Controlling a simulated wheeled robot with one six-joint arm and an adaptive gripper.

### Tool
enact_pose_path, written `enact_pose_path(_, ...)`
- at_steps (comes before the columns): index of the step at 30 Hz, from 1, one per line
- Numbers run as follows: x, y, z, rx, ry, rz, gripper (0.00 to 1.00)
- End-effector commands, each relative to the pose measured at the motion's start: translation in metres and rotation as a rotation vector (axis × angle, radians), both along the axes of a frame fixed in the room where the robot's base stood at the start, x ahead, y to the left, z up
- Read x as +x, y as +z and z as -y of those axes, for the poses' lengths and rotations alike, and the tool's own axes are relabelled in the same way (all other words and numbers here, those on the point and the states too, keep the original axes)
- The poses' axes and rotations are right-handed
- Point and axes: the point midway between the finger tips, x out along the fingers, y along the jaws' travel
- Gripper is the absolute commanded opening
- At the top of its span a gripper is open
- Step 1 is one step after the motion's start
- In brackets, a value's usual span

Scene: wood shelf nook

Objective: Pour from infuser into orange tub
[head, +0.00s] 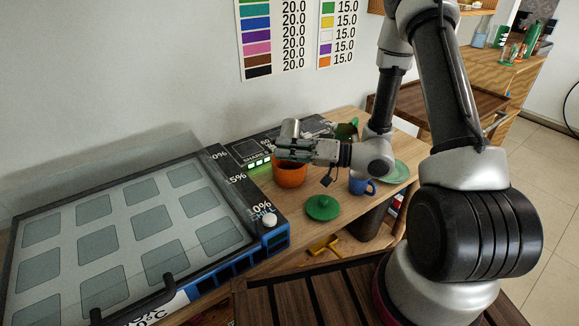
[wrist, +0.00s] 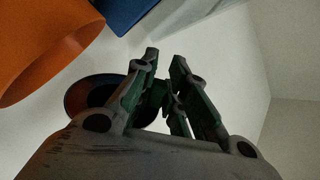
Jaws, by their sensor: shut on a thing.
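The infuser (head: 290,128) looks like a grey metallic cylinder, tilted, in the fingers of my gripper (head: 288,147) in the head view. My gripper is shut on it, above the orange tub (head: 289,176), which stands on the wooden counter. In the wrist view my gripper's fingers (wrist: 165,62) partly cover a dark round body, seemingly the infuser (wrist: 88,93), with an orange tint on it. The orange tub (wrist: 45,45) fills the upper left there. The inside of the tub and any contents or flow cannot be made out.
A blue mug (head: 361,184) and a green lid (head: 322,207) stand right of the tub. A pale green plate (head: 394,171) and a green vessel (head: 347,131) are farther right and back. A large glass-topped blue unit (head: 140,225) takes up the left. A black panel (head: 245,150) lies behind the tub.

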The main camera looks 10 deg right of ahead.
Motion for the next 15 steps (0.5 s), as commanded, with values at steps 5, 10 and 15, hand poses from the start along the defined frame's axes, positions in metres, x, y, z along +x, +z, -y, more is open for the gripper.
enact_pose_path(5, 0.003, 0.006, 0.001, 0.02, 0.0, -0.045, 0.0)
enact_pose_path(10, 0.008, 0.012, 0.003, 0.048, 0.0, -0.109, 0.0)
enact_pose_path(15, 0.017, 0.021, 0.007, 0.108, 0.0, -0.249, 0.0)
